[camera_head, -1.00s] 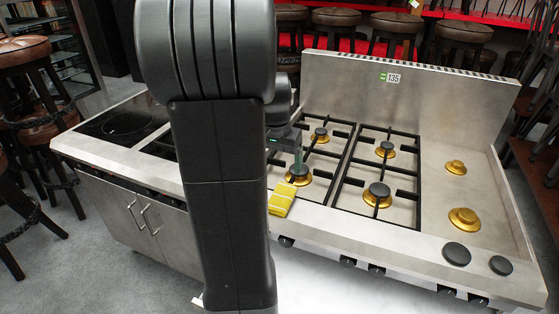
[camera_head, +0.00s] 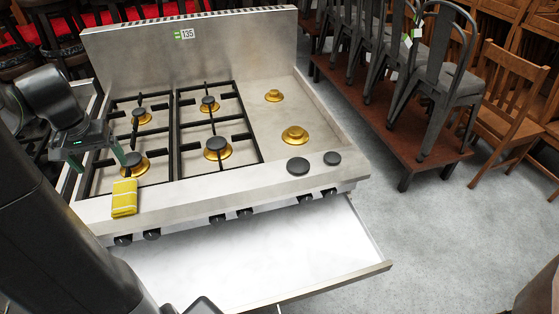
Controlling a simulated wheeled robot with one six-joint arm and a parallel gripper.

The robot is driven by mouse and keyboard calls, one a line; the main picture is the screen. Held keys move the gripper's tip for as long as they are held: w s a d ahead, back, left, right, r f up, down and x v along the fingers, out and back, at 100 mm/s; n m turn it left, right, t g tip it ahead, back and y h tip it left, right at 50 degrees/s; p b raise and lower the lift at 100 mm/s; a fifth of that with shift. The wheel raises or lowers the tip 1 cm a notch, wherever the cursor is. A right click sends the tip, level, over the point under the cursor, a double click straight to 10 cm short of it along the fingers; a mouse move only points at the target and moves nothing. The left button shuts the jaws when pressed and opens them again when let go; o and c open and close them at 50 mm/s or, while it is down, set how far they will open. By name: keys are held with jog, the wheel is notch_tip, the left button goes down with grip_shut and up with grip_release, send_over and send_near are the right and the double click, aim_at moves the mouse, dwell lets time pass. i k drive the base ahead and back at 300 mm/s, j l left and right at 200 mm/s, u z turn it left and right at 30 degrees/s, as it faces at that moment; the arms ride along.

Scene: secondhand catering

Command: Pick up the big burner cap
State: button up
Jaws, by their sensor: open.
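The big burner cap (camera_head: 297,166) is a flat black disc lying on the steel front ledge of the stove, at its right side. A smaller black cap (camera_head: 332,158) lies just right of it. Behind them, a bare brass burner (camera_head: 294,135) and a smaller bare brass burner (camera_head: 273,96) stand on the right panel without caps. My gripper (camera_head: 97,158) is open and appears empty. It is over the stove's left front, near the front-left burner (camera_head: 134,164), well left of the big cap.
A folded yellow cloth (camera_head: 124,198) lies on the front ledge near my gripper. Black grates (camera_head: 178,138) cover the left burners. Below the knobs, a wide white-bottomed drawer (camera_head: 250,262) stands open. Stacked metal chairs (camera_head: 452,78) stand on a low platform to the right; grey floor is clear between.

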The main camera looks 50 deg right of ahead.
aim_at(297, 166)
jog(key=k, duration=0.4)
jog(key=k+l+z, duration=0.1)
jog(key=l+z, duration=0.2)
jog(key=l, duration=0.35)
jog(key=l+z, duration=0.3)
jog(key=l, duration=0.4)
jog(key=k, duration=0.05)
